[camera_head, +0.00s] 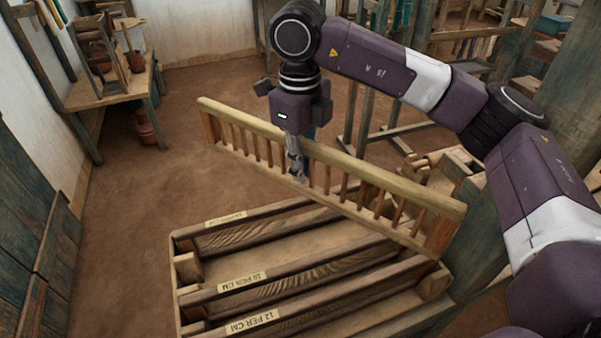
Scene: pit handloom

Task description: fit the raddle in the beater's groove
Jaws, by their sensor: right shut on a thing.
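The raddle (390,188) is a long wooden piece with a pale rounded top rail, a row of short upright pegs and a lower rail. It runs slantwise from the upper left to the lower right of the head view. My right gripper (297,168) points down at the raddle's middle and is shut on it; the fingers hide a few pegs. The raddle is above or behind the slotted wooden rack; I cannot tell whether they touch. I cannot pick out the beater or its groove. My left gripper is not in view.
A wooden rack (180,290) with labelled slats, such as "10 PER CM", fills the bottom middle. A side table (85,95) with brown pots stands at the upper left. Wooden frames (385,135) stand behind the raddle. The earth floor (125,220) at left is clear.

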